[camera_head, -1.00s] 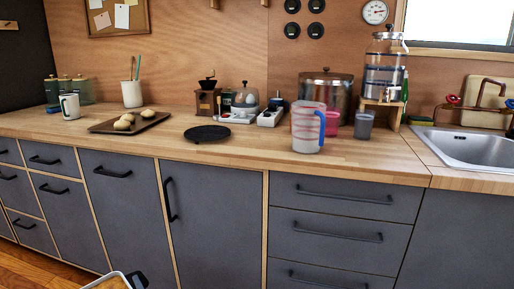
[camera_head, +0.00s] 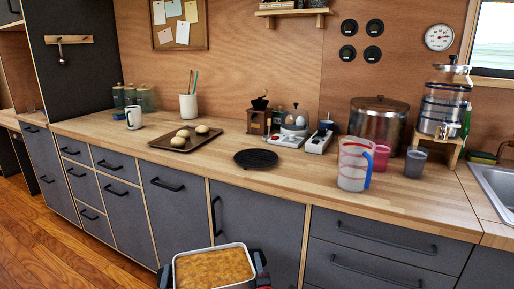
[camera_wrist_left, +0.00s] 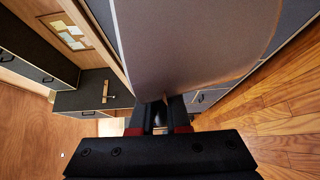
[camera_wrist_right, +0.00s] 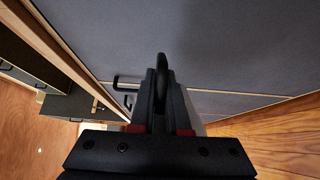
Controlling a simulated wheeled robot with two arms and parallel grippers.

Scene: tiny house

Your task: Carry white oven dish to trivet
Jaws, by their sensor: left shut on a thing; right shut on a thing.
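The white oven dish (camera_head: 215,249), filled with golden-brown food, is at the bottom middle of the head view, in front of the lower cabinets and below the counter top. It looks about level. My left gripper (camera_head: 166,276) is shut on its left end and my right gripper (camera_head: 260,270) is shut on its right end. In the left wrist view the dish's pale side (camera_wrist_left: 190,45) fills the upper middle, above the closed fingers (camera_wrist_left: 160,115). The round black trivet (camera_head: 256,158) lies flat on the counter, behind and above the dish; nothing is on it.
The wooden counter (camera_head: 200,165) has bare room around the trivet. A brown tray with buns (camera_head: 180,143) is left of it. A measuring jug (camera_head: 353,165) is to the right, and a grinder (camera_head: 259,118) and white holders stand behind. Dark cabinets (camera_head: 250,220) face me.

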